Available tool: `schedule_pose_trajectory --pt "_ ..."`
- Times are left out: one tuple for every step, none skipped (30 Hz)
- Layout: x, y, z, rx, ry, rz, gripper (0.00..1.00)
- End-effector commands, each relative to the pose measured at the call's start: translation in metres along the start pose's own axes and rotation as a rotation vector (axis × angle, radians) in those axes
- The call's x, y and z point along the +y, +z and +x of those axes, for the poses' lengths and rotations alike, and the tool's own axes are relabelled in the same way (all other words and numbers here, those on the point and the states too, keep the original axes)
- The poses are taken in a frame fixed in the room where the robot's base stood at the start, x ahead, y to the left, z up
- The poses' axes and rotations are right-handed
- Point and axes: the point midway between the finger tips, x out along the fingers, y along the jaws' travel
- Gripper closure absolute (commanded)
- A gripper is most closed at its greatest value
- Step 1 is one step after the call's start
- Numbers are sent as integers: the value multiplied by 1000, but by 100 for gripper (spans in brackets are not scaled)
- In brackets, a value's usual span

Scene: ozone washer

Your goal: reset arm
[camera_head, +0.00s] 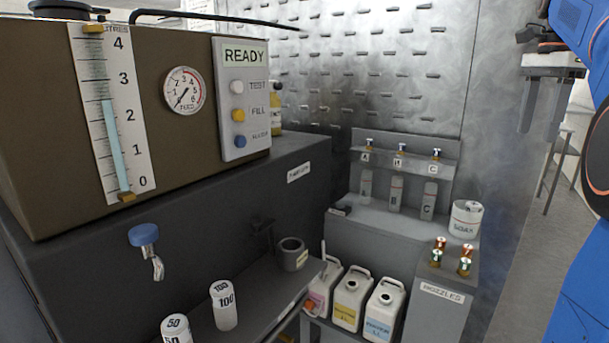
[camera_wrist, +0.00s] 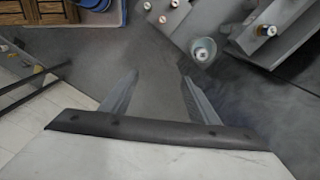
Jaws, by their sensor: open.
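My gripper (camera_head: 541,118) hangs fingers-down at the upper right of the head view, at the end of my blue arm. Its two grey fingers are apart with nothing between them. The wrist view also shows my gripper (camera_wrist: 160,80) open, with its fingers spread over bare grey surface. In the head view it is to the right of the washer (camera_head: 110,170) and of the grey nozzle stand (camera_head: 445,295), touching neither.
The washer has a gauge (camera_head: 184,91) and a button panel (camera_head: 240,100) reading READY. A SOAK tub (camera_head: 466,219), several nozzles and white jugs (camera_head: 352,300) are at centre right. A stool (camera_head: 560,165) stands behind my gripper.

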Motion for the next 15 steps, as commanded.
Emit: schedule_pose_trajectory --pt "0 0 0 0 0 0 45" --pt "0 2 1 0 -1 -6 45" --pt "1 5 2 2 -4 -20 45" --pt "2 7 3 3 -7 -28 45" --pt "3 9 4 4 -9 -37 45" --pt "4 12 6 5 -11 -50 45" --pt "5 14 7 6 -13 -60 45" --pt "5 16 8 8 -16 -70 45" --pt "6 19 10 9 -19 -84 45" --pt "7 21 11 11 -21 -96 45" --pt "8 24 12 12 -24 -109 45" --pt "10 28 15 14 -27 -125 45" --pt "11 31 17 16 -31 -140 45" --pt "12 34 19 17 -34 -155 45" --pt "14 39 22 20 -39 -177 45"
